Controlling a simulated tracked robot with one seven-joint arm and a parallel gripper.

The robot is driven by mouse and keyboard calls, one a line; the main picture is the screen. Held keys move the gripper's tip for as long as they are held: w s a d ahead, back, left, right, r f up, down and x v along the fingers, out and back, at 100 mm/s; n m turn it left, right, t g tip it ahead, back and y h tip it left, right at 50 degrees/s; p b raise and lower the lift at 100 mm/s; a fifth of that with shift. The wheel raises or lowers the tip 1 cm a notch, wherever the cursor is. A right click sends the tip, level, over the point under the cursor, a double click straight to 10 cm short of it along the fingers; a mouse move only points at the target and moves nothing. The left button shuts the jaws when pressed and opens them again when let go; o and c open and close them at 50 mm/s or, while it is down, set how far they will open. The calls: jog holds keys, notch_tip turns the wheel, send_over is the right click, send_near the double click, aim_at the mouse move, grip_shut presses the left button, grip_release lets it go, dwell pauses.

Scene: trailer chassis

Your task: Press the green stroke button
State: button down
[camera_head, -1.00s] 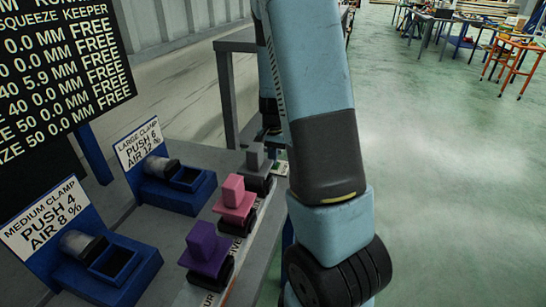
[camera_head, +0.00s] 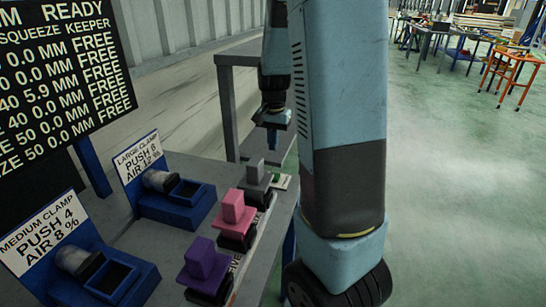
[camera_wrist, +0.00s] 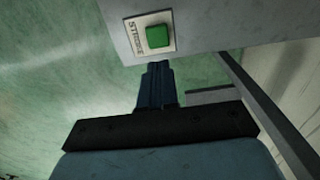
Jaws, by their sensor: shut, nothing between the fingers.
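The green stroke button (camera_wrist: 157,36) is a square green cap on a pale plate marked STROKE, on the grey bench edge in the wrist view. In the head view a bit of green (camera_head: 277,178) shows beside the grey block. My gripper (camera_wrist: 157,66) is shut and empty. In the wrist view its fingertips appear just below the plate, apart from the button. In the head view my gripper (camera_head: 272,146) hangs above and behind the button's spot, with a gap between.
Purple (camera_head: 206,262), pink (camera_head: 236,212) and grey (camera_head: 256,172) blocks stand in a row along the bench edge. Two blue clamp stations (camera_head: 178,205) with signs stand left of them. A dark board (camera_head: 60,80) reads READY. Open floor lies to the right.

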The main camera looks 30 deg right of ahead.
notch_tip(320, 180, up, 3)
jog(key=shift+f, duration=0.1)
dwell(0.6)
jog(key=s+a+r+n+t, duration=0.2)
jog(key=s+a+r+n, duration=0.2)
jog(key=s, duration=0.7)
jog(key=s+a+r+n+t, duration=0.3)
jog(key=s+a+r+n, duration=0.2)
jog(key=s+a+r, duration=0.3)
notch_tip(320, 180, up, 2)
jog(key=s, duration=0.2)
jog(key=shift+s+a, duration=0.35)
jog(key=shift+a, duration=0.05)
jog(key=shift+s+r, duration=0.1)
